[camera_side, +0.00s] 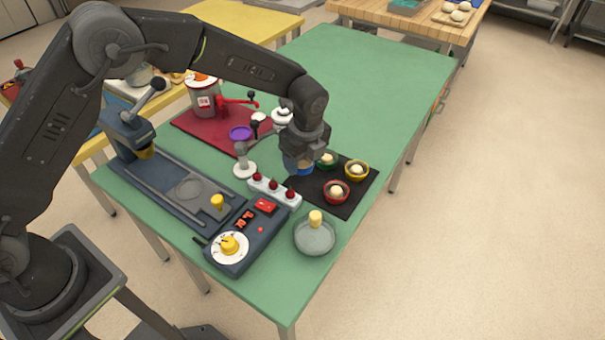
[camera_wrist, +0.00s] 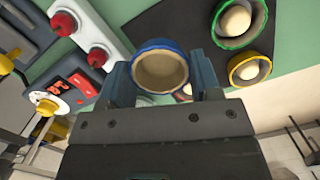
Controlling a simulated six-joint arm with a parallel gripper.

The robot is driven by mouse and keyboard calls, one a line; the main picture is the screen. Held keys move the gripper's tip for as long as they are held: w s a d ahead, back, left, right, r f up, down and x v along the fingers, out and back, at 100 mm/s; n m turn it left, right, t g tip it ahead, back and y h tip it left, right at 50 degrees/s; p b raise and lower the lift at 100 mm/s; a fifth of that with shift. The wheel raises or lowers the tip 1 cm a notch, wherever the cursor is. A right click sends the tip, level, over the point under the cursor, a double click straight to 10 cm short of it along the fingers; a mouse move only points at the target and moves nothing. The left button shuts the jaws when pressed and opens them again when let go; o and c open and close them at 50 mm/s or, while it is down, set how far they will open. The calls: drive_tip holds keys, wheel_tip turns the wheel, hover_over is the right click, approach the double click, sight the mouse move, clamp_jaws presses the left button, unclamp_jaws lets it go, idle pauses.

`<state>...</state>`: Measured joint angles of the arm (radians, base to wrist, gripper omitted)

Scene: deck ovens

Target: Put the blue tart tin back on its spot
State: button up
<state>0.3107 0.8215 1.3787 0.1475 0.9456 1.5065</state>
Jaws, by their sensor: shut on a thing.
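The blue tart tin (camera_wrist: 160,68) is held between the two fingers of my gripper (camera_wrist: 161,82) in the wrist view. Its inside is pale tan. In the side view the blue tin (camera_side: 298,167) shows just under my gripper (camera_side: 300,155), at the left part of the black mat (camera_side: 313,192). I cannot tell whether it touches the mat. On the mat are a green tin (camera_side: 326,160), a yellow tin (camera_side: 357,171) and a red tin (camera_side: 336,191), each with a pale ball of dough in it.
A white strip with red knobs (camera_side: 273,189) stands close left of the mat. A dark control box (camera_side: 245,238) and a glass bowl (camera_side: 314,238) are nearer the front. A red mat (camera_side: 205,134) with a grey canister (camera_side: 206,98) lies behind. The green table (camera_side: 350,75) is clear at the back.

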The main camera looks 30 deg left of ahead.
sight(303, 183)
drive_tip(key=shift+f, duration=2.4)
drive_tip(key=o, duration=0.7)
drive_tip(key=shift+f, duration=0.1)
